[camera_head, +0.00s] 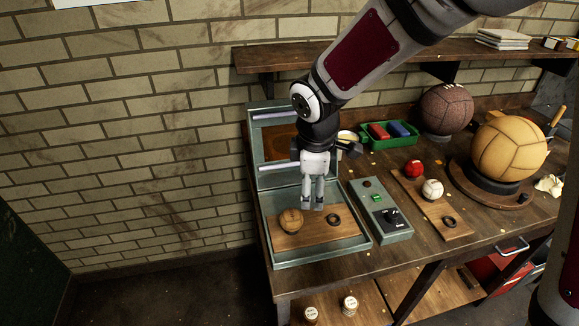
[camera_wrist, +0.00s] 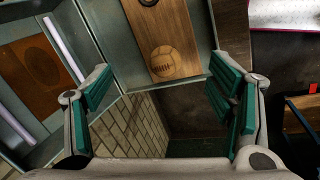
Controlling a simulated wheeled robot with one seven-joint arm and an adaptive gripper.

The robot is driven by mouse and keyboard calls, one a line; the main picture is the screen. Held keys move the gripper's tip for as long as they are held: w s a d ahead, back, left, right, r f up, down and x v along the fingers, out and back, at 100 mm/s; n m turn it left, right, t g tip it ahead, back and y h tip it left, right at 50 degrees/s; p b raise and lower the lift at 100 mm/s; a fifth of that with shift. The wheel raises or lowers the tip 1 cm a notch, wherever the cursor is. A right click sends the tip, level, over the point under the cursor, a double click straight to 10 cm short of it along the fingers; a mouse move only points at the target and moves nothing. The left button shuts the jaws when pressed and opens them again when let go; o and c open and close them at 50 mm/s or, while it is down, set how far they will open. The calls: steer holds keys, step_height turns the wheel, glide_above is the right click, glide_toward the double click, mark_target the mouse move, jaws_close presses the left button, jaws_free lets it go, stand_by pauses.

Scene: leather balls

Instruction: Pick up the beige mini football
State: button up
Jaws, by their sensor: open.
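The beige mini football (camera_head: 291,221), a small tan ball, sits on a wooden board (camera_head: 310,236) inside the grey-green open case. In the wrist view the ball (camera_wrist: 166,62) shows dark laces and lies ahead of the space between the fingers. My gripper (camera_head: 313,204) points down above the board, just right of the ball in the head view. Its green-padded fingers (camera_wrist: 162,92) are wide apart in the wrist view with nothing between them. A dark ring (camera_head: 334,219) lies on the board to the ball's right.
The case's raised lid (camera_head: 267,130) stands behind my gripper. A control box (camera_head: 380,212) adjoins the case. Further right are a red ball (camera_head: 413,169), a white ball (camera_head: 432,189), a green tray (camera_head: 389,140), a large tan ball (camera_head: 508,147) and a brown ball (camera_head: 445,108). A shelf (camera_head: 400,54) hangs behind.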

mark_target(291, 213)
steer(key=shift+n+y, duration=0.3)
steer(key=shift+n, duration=0.6)
steer(key=w+a+f, duration=0.1)
steer(key=f, duration=0.2)
steer(key=a+f, duration=0.2)
steer(key=f, duration=0.2)
steer(key=w+a+f, duration=0.1)
steer(key=f, duration=0.3)
steer(key=shift+w+a+f, duration=0.1)
steer(key=shift+w+a, duration=0.05)
steer(key=shift+w, duration=0.2)
steer(key=shift+s+a+p+x, duration=0.1)
steer(key=shift+p+x, duration=0.15)
steer(key=shift+x, duration=0.65)
steer(key=shift+s+a+p+x, duration=0.15)
steer(key=shift+p+x, duration=0.1)
steer(key=shift+x, duration=0.65)
steer(key=shift+s+a+p+x, duration=0.1)
steer(key=shift+p+x, duration=0.15)
steer(key=shift+x, duration=0.65)
steer(key=shift+f, duration=0.1)
steer(key=shift+c, duration=0.2)
steer(key=c, duration=1.4)
